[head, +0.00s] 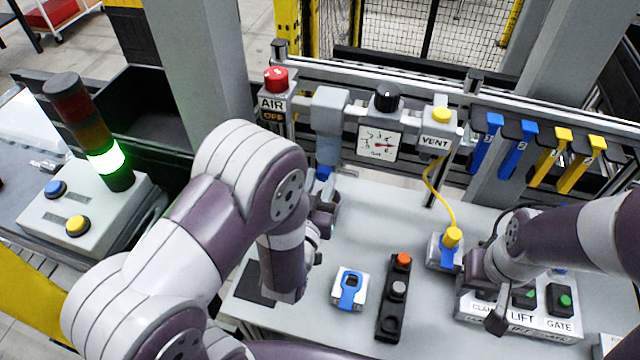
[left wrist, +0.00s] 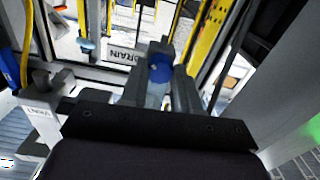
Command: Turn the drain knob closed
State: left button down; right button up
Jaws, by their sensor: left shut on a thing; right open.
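The blue drain knob (head: 323,173) sits at the bottom of the grey and blue filter unit (head: 330,115) on the rail. In the left wrist view the blue knob (left wrist: 160,68) is between my left fingers, beside a DRAIN label (left wrist: 124,55). My left gripper (head: 322,205) is shut on the knob from below; its fingers also show in the left wrist view (left wrist: 165,85). My arm partly hides the grip in the head view. My right gripper (head: 488,290) is open, by the CLAMP/LIFT/GATE button box (head: 520,318).
A red AIR knob reading OFF (head: 276,80), a gauge (head: 380,143) and a VENT button (head: 440,116) line the rail. A yellow cable runs to a plug block (head: 445,250). A blue-handled block (head: 349,290) and black button strip (head: 396,295) stand on the table. A stack light (head: 90,130) glows green.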

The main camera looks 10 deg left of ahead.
pick_arm(q)
jog(key=m, duration=0.4)
jog(key=shift+r+m+b, duration=0.1)
jog(key=shift+m+b, duration=0.3)
jog(key=shift+m, duration=2.4)
jog(key=c, duration=1.1)
grip_release()
jog(key=shift+o, duration=1.4)
jog(key=shift+w, duration=0.1)
